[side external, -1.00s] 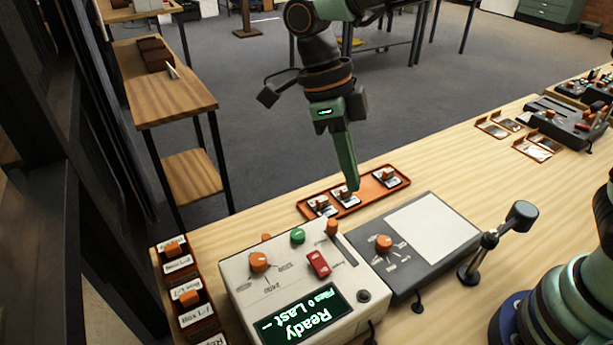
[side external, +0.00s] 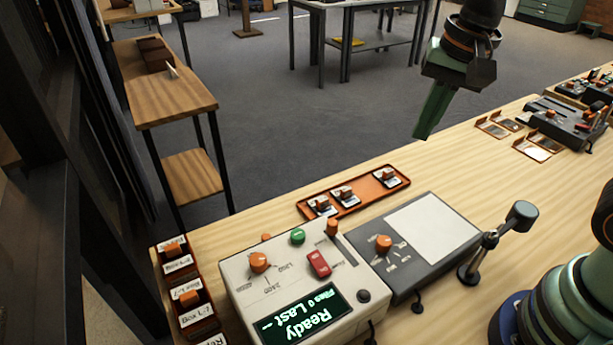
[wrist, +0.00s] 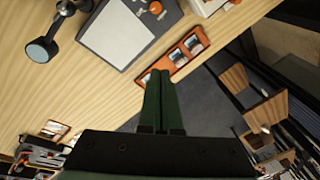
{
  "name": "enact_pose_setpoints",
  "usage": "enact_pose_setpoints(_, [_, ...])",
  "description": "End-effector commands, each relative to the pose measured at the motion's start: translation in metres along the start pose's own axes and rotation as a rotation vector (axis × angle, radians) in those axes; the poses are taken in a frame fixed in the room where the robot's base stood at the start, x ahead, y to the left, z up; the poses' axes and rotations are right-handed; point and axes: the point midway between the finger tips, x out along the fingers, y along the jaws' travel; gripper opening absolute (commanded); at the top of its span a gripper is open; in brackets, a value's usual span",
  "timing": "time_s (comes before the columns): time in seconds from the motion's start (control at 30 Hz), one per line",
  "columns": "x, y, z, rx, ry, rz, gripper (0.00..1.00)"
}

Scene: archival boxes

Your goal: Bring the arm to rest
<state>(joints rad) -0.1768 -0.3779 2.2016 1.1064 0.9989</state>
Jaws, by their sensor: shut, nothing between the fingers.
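My gripper (side external: 421,134) hangs in the air at the upper right in the side view, above the far edge of the bench and right of the orange tray. Its green fingers are shut and empty. The wrist view shows the two closed fingertips (wrist: 160,73) side by side. My green arm base stands at the right edge of the side view.
The orange tray (side external: 353,208) holds three small pieces with orange knobs. In front are a white console (side external: 240,289) reading "Ready", a grey panel device (side external: 413,286) and a jointed stand (side external: 489,242). Labelled boxes (side external: 188,290) stand left.

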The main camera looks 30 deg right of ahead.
Motion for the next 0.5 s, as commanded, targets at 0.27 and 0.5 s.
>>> enact_pose_setpoints(0.27, [-0.006, 0.035, -0.018, -0.505, 0.162, -0.089, 0.00])
enact_pose_setpoints(0.5, [-0.006, 0.050, -0.025, -0.777, 0.267, -0.087, 0.00])
